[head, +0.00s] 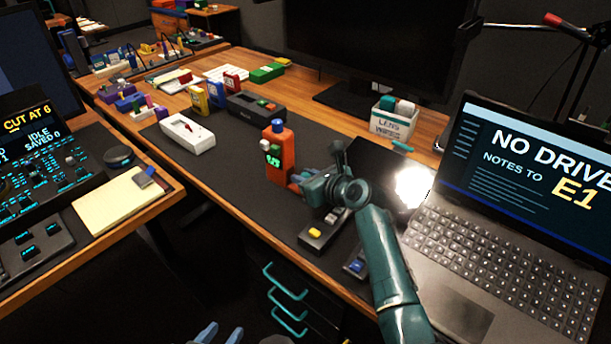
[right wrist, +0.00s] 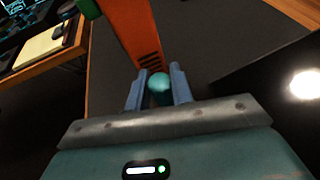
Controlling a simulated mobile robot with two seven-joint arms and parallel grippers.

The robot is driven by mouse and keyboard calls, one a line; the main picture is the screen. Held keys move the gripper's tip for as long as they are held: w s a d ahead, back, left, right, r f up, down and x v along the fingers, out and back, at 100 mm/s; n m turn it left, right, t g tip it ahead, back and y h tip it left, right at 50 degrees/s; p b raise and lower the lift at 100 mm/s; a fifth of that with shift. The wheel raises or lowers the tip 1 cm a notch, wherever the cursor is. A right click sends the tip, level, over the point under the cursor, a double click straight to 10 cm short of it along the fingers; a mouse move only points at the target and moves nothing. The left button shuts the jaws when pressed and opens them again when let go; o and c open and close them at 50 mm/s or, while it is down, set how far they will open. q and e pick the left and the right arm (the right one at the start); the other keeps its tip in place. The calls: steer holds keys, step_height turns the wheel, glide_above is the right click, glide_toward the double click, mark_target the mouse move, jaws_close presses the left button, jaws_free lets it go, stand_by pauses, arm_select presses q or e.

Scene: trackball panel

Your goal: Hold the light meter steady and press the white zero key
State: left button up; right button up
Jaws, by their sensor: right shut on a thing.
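The light meter (head: 284,158), an orange upright body with a blue top and a lit green display, stands on the dark mat. My right gripper (head: 297,182) is shut on the meter's lower right side. In the right wrist view the orange body (right wrist: 132,32) rises from between the fingertips (right wrist: 158,76), and a round teal part shows between the fingers. My left gripper (head: 222,336) is open and empty at the bottom edge, well below the meter and only partly in view.
A white tray-like box (head: 188,133) and a black device (head: 256,108) stand left of and behind the meter. A grey box with a yellow button (head: 318,236) lies in front, right. A laptop (head: 500,265) fills the right. The mat in front of the meter is clear.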

steer(key=shift+f, duration=0.25)
stand_by(0.4)
steer(key=o, duration=1)
steer(key=shift+f, duration=0.1)
